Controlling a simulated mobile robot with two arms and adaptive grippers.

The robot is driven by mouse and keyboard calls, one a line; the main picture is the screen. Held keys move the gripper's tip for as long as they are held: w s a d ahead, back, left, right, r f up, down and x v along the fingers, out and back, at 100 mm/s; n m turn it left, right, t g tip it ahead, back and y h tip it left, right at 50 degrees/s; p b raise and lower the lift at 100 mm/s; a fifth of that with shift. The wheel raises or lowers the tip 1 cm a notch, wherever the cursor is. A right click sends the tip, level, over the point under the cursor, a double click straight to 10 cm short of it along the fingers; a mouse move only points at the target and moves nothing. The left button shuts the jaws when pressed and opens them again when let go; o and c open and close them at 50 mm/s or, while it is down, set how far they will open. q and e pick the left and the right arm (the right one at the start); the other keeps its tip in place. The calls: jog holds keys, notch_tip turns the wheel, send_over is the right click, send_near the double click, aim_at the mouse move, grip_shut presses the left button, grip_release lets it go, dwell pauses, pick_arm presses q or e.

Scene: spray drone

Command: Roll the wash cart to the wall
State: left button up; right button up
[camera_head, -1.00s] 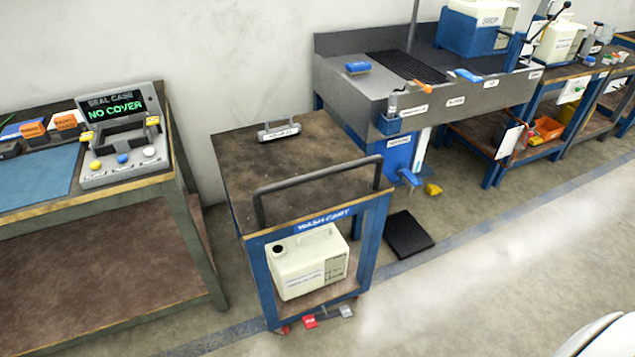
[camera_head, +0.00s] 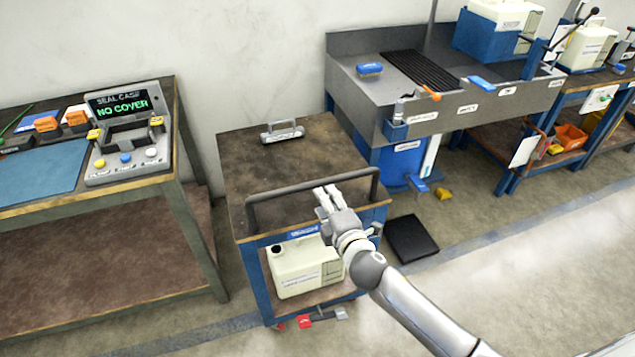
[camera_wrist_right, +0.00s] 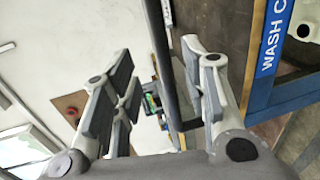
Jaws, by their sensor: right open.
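The wash cart has a worn dark top (camera_head: 250,165), a blue frame and a grey push handle (camera_head: 278,190) along its near edge. It stands between the left bench and the sink, its far end toward the wall (camera_head: 260,60); I cannot tell the gap. My right gripper (camera_head: 327,194) is open at the handle's right half. In the right wrist view the handle (camera_wrist_right: 163,60) runs between the spread fingers (camera_wrist_right: 165,85); I cannot tell whether they touch it. The gripper and arm partly hide the cart's label (camera_head: 303,231) and the jug. My left gripper is not in view.
A cream jug (camera_head: 300,270) sits on the cart's lower shelf. Red (camera_head: 304,321) and grey (camera_head: 341,313) pedals show at its foot. The seal case bench (camera_head: 190,225) is close on the left, the grey sink (camera_head: 365,105) close on the right. A black mat (camera_head: 412,238) lies right of the cart.

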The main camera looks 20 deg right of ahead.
aim_at(317, 187)
jog(key=w, duration=0.3)
jog(key=w+f, duration=0.1)
jog(key=w, duration=0.2)
jog(key=w+f, duration=0.1)
jog(key=w, duration=0.2)
jog(key=shift+a, duration=0.15)
grip_shut()
